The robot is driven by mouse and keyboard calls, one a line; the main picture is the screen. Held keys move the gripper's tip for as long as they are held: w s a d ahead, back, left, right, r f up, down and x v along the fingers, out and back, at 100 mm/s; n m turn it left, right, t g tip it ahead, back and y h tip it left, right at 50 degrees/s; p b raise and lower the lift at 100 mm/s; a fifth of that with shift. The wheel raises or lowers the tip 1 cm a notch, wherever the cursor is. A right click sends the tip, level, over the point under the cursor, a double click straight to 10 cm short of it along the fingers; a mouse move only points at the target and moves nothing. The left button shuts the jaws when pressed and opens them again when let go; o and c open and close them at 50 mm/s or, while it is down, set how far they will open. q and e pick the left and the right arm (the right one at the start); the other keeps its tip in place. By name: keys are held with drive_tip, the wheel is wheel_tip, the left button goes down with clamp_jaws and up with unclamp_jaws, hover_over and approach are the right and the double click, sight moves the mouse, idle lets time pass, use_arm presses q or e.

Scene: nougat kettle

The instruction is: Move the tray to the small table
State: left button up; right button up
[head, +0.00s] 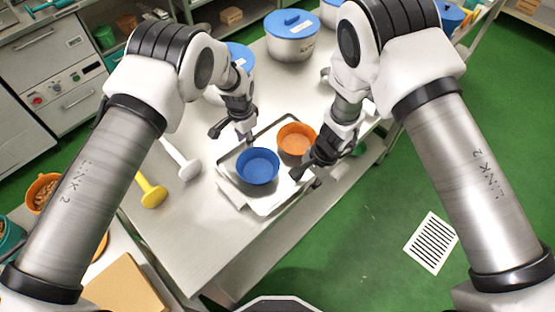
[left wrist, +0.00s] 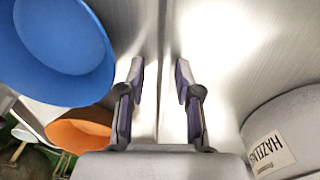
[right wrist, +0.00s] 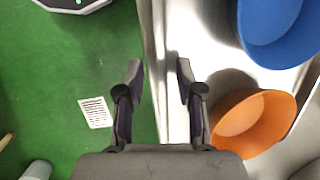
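The silver tray (head: 272,203) lies on the steel table, with a blue bowl (head: 258,166) and an orange bowl (head: 297,139) on it. My left gripper (head: 232,133) is at the tray's left far side. In the left wrist view its open fingers (left wrist: 159,85) straddle the tray's rim with gaps on both sides. My right gripper (head: 307,178) is at the tray's right side. In the right wrist view its open fingers (right wrist: 159,85) are on either side of the tray's edge, apart from it. I cannot tell for sure which surface is the small table.
Lidded pots (head: 291,38) stand at the back of the steel table (head: 185,235); a pot labelled HAZEL (left wrist: 285,130) is near my left gripper. White (head: 182,160) and yellow (head: 151,191) tools lie left of the tray. A light surface at bottom left holds a brown board (head: 125,287).

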use_arm(q)
drive_tip(key=shift+w+f, duration=0.15)
drive_tip(key=shift+w, duration=0.05)
use_arm(e)
drive_tip(key=shift+w+f, duration=0.15)
drive_tip(key=shift+w, duration=0.1)
use_arm(q)
drive_tip(key=c, duration=0.4)
use_arm(e)
drive_tip(key=c, duration=0.4)
use_arm(q)
clamp_jaws()
use_arm(e)
clamp_jaws()
use_arm(q)
drive_tip(key=shift+s+d, duration=0.1)
use_arm(e)
drive_tip(key=shift+s, duration=0.1)
